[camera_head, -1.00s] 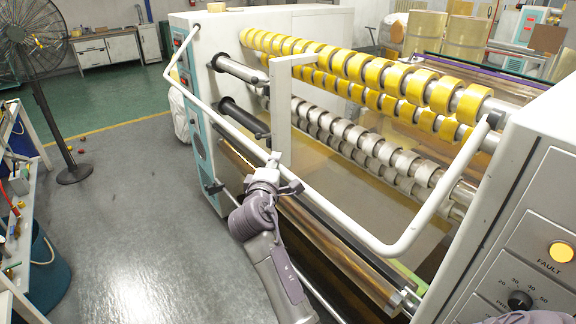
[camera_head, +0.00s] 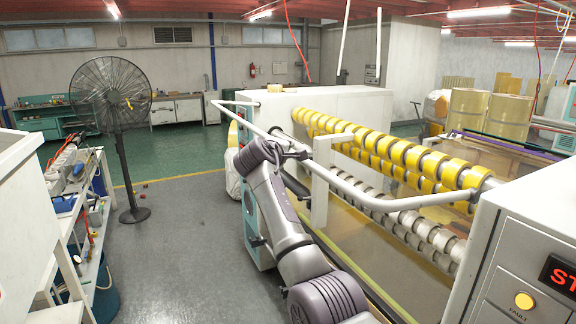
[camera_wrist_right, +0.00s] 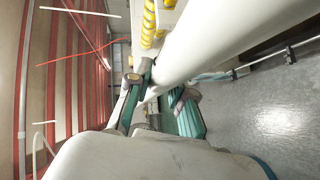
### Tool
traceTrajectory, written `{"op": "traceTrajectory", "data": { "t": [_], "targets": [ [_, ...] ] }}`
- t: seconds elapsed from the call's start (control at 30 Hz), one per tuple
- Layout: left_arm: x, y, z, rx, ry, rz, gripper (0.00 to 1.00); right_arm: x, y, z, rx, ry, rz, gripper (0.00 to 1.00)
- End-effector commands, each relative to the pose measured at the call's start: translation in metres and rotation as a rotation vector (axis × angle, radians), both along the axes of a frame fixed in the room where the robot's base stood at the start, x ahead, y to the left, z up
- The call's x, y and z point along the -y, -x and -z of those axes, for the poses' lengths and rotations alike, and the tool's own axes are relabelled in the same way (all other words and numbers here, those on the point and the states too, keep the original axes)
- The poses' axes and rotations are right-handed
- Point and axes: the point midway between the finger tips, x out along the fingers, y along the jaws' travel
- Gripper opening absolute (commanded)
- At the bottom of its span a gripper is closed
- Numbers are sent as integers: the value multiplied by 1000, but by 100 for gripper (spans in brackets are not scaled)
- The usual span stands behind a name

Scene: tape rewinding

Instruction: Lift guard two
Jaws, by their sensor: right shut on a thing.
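The guard is a white bent tube bar (camera_head: 345,187) across the front of the winding machine (camera_head: 335,103). It is raised, with its front stretch about level with its right end. My right gripper (camera_head: 288,152) is shut on the guard's long front stretch, left of the middle, with my arm reaching up from below. In the right wrist view the white tube (camera_wrist_right: 190,45) passes between the fingers of my right gripper (camera_wrist_right: 160,90). The grip is partly hidden in the head view. My left gripper is out of view.
Rows of yellow tape rolls (camera_head: 400,152) lie behind the guard. A control panel with a yellow button (camera_head: 524,300) stands at the right. A fan (camera_head: 112,95) and a cluttered shelf (camera_head: 88,215) are at the left.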

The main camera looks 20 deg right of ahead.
Motion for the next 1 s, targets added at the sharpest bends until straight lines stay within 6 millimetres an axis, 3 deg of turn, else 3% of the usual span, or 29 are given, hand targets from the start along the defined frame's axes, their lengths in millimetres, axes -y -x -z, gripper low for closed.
{"op": "traceTrajectory", "data": {
  "t": [0.03, 0.3, 0.9, 0.93, 1.0],
  "targets": [
    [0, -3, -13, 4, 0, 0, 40, 3, 0, -17, 0, -28, 3, 0],
    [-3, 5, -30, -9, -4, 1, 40, 10, -1, -43, -11, -142, 2, 0],
    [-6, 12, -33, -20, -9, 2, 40, 15, -1, -51, -9, -177, 4, 0],
    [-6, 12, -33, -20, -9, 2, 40, 15, -1, -51, -9, -177, 4, 26],
    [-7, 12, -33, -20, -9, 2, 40, 15, -1, -51, -9, -177, 3, 38]
  ]
}}
